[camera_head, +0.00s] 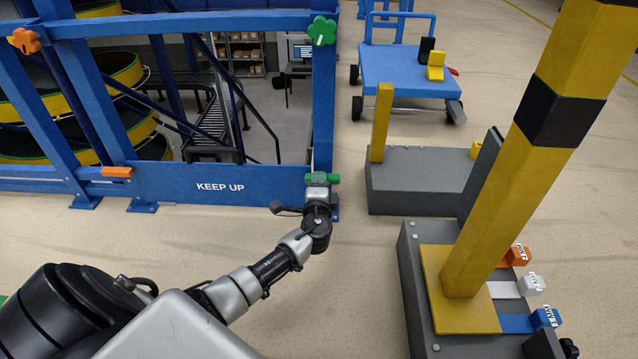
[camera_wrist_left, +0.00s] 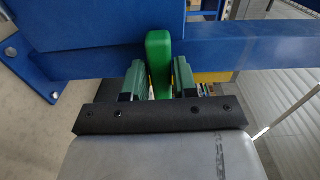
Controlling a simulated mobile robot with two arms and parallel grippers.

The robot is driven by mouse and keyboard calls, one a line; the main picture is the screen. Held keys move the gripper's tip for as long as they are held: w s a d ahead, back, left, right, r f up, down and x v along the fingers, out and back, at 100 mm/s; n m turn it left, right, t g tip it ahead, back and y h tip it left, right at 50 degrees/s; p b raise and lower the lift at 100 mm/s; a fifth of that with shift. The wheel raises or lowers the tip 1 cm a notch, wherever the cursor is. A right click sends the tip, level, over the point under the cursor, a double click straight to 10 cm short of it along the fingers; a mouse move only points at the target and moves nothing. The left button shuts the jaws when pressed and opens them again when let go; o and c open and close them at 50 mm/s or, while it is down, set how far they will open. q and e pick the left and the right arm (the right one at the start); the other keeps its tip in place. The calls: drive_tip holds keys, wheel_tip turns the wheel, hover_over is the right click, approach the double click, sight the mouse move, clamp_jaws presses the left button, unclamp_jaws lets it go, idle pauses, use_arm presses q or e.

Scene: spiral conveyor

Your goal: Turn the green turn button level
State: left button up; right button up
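The green turn button (camera_head: 333,179) is a short bar low on the blue post, at the right end of the blue panel. It lies about level across the post in the head view. In the left wrist view the button (camera_wrist_left: 159,62) stands between the two dark green fingers. My left gripper (camera_head: 319,181) reaches it from the front. Its fingers (camera_wrist_left: 158,80) press close on both sides of the bar, and I see no clear gap at their tips. The fingers hide part of the button in the head view. My right gripper is not in view.
A green knob (camera_head: 321,31) sits higher on the same post, and an orange knob (camera_head: 24,40) is at upper left. An orange bar button (camera_head: 117,171) lies level on the left post. A grey base with a yellow-black post (camera_head: 520,160) stands at right. A blue cart (camera_head: 408,77) is behind.

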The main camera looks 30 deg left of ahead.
use_arm(q)
drive_tip(key=o, duration=0.3)
drive_tip(key=shift+o, duration=0.2)
drive_tip(key=p+v, duration=0.5)
drive_tip(key=v, duration=0.6)
drive_tip(key=shift+a, duration=0.1)
